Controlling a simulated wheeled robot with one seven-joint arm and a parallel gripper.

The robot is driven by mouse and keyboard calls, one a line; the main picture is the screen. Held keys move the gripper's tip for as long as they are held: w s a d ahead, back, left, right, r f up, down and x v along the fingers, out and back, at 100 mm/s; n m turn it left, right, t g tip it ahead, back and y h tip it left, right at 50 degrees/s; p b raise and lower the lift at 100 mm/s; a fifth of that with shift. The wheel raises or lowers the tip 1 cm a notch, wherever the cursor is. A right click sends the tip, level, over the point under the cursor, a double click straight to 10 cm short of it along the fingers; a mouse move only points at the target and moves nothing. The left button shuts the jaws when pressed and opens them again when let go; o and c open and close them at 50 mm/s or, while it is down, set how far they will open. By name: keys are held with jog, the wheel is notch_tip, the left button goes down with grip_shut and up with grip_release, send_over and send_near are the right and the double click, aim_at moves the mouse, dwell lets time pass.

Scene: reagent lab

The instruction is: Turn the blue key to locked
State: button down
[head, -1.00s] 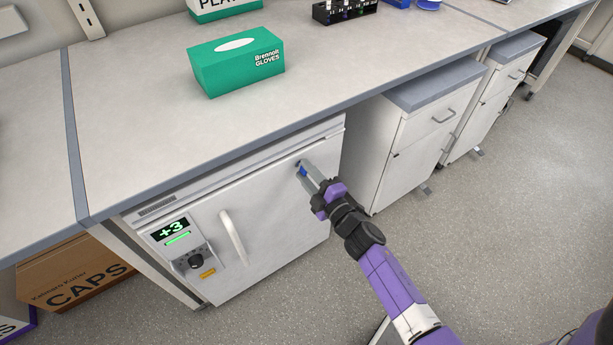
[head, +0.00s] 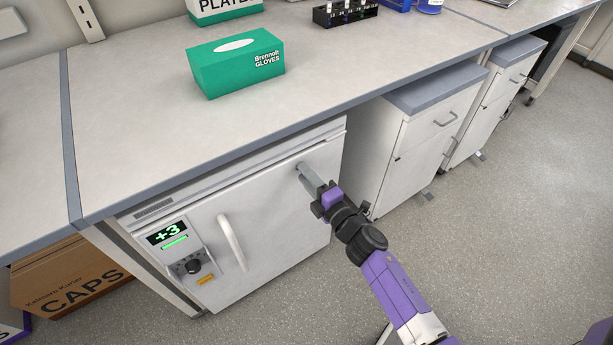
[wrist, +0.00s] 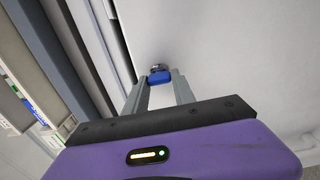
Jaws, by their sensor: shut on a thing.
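The blue key (wrist: 159,77) sits in a round metal lock (wrist: 158,66) on the white fridge door, seen in the wrist view. My gripper (wrist: 158,84) is shut on the key, with one grey finger on each side of its blue head. In the head view my gripper (head: 307,172) reaches the upper right of the fridge door (head: 275,225), and the fingers hide the key there. I cannot read any lock marking. The door looks closed.
The fridge has a vertical handle (head: 232,242) and a panel reading +3 (head: 167,232) at its left. The bench top (head: 150,130) overhangs it, with a green glove box (head: 236,65) above. White drawer units (head: 420,130) stand to the right. The floor in front is clear.

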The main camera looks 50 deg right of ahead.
jog(key=c, duration=1)
grip_release()
jog(key=shift+c, duration=0.2)
jog(key=b+v, duration=0.1)
jog(key=v, duration=0.6)
jog(key=shift+s, duration=0.4)
jog(key=shift+a, duration=0.15)
